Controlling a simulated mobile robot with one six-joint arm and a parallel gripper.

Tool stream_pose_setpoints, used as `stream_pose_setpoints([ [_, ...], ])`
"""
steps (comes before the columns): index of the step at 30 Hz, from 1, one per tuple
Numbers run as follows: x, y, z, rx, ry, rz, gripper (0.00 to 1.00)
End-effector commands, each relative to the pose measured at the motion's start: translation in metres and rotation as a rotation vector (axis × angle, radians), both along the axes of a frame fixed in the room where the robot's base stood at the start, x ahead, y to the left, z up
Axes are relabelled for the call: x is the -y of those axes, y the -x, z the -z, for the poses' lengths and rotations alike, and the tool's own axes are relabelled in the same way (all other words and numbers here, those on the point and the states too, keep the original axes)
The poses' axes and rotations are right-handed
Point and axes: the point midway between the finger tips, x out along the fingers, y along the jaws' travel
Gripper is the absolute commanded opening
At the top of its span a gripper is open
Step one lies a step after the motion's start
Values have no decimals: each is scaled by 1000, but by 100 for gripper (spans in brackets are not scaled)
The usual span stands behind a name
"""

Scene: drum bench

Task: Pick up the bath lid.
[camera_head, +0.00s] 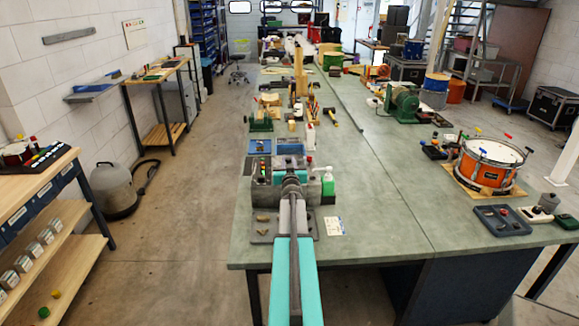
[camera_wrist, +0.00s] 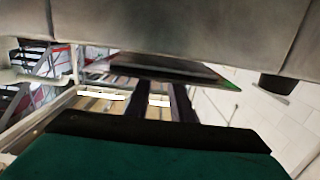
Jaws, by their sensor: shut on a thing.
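My turquoise and grey arm reaches up the middle of the head view, and my gripper (camera_head: 292,179) is at the grey bath unit (camera_head: 321,190) on the near left part of the bench. In the wrist view two dark fingers of my gripper (camera_wrist: 163,95) reach a dark flat plate, which looks like the bath lid (camera_wrist: 170,68). The gripper is shut on it. A broad grey metal surface fills the top of the wrist view and a dark green one the bottom. The lid is hidden behind my arm in the head view, so I cannot tell whether it is raised.
A white card (camera_head: 334,226) lies in front. An orange drum (camera_head: 489,163) and a green machine (camera_head: 403,101) stand farther right. The bench middle is clear.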

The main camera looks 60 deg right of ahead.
Motion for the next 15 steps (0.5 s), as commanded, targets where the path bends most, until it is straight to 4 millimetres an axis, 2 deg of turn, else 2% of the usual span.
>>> stream_pose_setpoints([
  [3, -1, 1, -17, 1, 2, 0, 0],
  [15, -44, 30, -17, 1, 1, 0, 0],
])
